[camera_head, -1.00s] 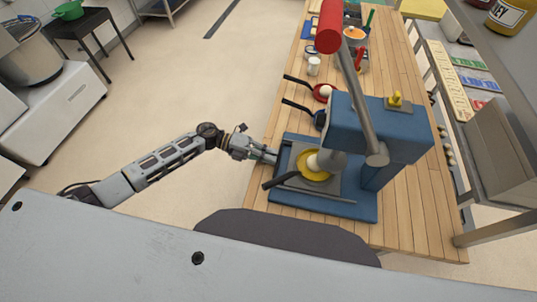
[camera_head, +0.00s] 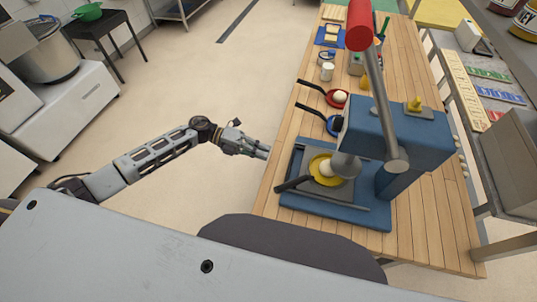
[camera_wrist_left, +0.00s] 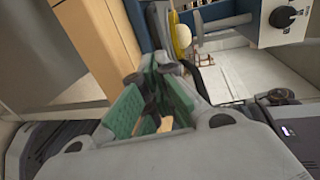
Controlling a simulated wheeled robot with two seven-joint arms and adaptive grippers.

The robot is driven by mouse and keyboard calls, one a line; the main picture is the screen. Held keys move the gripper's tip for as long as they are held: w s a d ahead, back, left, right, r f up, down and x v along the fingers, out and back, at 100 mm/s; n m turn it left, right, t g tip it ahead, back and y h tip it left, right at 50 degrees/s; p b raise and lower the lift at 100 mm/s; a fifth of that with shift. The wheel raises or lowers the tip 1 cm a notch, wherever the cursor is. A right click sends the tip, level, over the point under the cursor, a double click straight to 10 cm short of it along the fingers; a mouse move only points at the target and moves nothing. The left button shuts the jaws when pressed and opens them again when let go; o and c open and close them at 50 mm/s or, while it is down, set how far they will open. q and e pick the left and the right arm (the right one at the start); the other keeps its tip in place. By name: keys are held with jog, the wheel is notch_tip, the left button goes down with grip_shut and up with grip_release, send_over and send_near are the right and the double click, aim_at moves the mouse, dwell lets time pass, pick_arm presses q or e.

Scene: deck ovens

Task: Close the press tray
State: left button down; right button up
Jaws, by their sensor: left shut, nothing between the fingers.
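The blue press (camera_head: 405,140) stands on the wooden table, with a grey arm ending in a red grip (camera_head: 359,22). Its grey press tray (camera_head: 325,196) lies on the blue base, with a black handle (camera_head: 293,184) pointing left. A yellow disc (camera_head: 318,164) with a pale dough ball (camera_head: 326,170) sits on the tray. The ball is close beside the round press head and partly overlapped by it. My left gripper (camera_head: 264,153) is shut and empty, left of the press and apart from it. Its green fingers (camera_wrist_left: 152,105) show in the left wrist view. My right gripper is not in view.
A red pan (camera_head: 338,98) and a blue pan (camera_head: 335,126) lie behind the press, handles pointing left. A white cup (camera_head: 327,72) stands farther back. A shelf with coloured trays (camera_head: 487,85) is at right.

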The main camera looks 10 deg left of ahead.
pick_arm(q)
jog(key=b+v, duration=0.1)
jog(key=v, duration=0.5)
jog(key=shift+a, duration=0.4)
